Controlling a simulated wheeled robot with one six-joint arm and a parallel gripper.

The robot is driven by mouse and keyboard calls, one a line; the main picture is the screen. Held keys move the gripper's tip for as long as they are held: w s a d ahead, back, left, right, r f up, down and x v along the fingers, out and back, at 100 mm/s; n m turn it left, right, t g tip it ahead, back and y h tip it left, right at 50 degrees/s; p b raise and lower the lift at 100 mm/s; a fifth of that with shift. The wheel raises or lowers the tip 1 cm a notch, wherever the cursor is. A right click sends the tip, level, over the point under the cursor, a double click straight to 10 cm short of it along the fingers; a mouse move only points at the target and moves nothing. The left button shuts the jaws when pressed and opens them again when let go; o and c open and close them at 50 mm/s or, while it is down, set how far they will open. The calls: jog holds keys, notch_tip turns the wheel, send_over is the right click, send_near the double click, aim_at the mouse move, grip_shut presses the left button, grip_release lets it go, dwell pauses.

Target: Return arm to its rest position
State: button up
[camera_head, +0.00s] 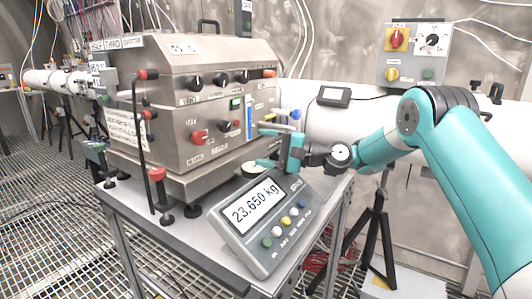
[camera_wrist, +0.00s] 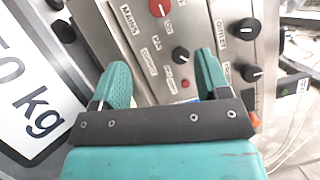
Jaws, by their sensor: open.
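My gripper (camera_head: 268,148) is at the end of the teal arm (camera_head: 455,160), which reaches in from the right in the head view. The gripper is in front of the right side of the steel machine's front panel (camera_head: 212,110), above the scale display (camera_head: 262,222). In the wrist view the two teal fingers (camera_wrist: 162,82) are spread apart with nothing between them. Behind them are the panel with a red knob (camera_wrist: 160,8) and black knobs. I cannot tell whether a fingertip touches the panel.
The scale display reads 23.650 kg and stands close under my gripper on the metal table (camera_head: 205,240). A grey control box (camera_head: 413,53) is on the wall at the right. A black tripod (camera_head: 373,240) stands under the arm. Grated floor (camera_head: 50,220) lies open at the left.

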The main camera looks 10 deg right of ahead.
jog(key=shift+d, duration=0.1)
jog(key=shift+r, duration=0.2)
jog(key=s+a+r+n+g+h+p, duration=0.2)
jog(key=s+a+r+n+h+p, duration=0.15)
jog(key=s, duration=0.35)
jog(key=s+a+r+n+g+h+p, duration=0.25)
jog(key=s+r+n, duration=0.2)
jog(key=s, duration=0.35)
jog(key=s+d+n+g+h+p, duration=0.1)
jog(key=s+d+n+h+p, duration=0.1)
jog(key=s, duration=1)
jog(key=s+d+n+g+h+p, duration=0.1)
jog(key=s+d+h, duration=0.4)
jog(key=s, duration=0.8)
jog(key=d+n+p, duration=0.1)
jog(key=n, duration=0.1)
jog(key=shift+d+n+g, duration=0.15)
jog(key=shift+n+g, duration=0.15)
jog(key=shift+g, duration=0.05)
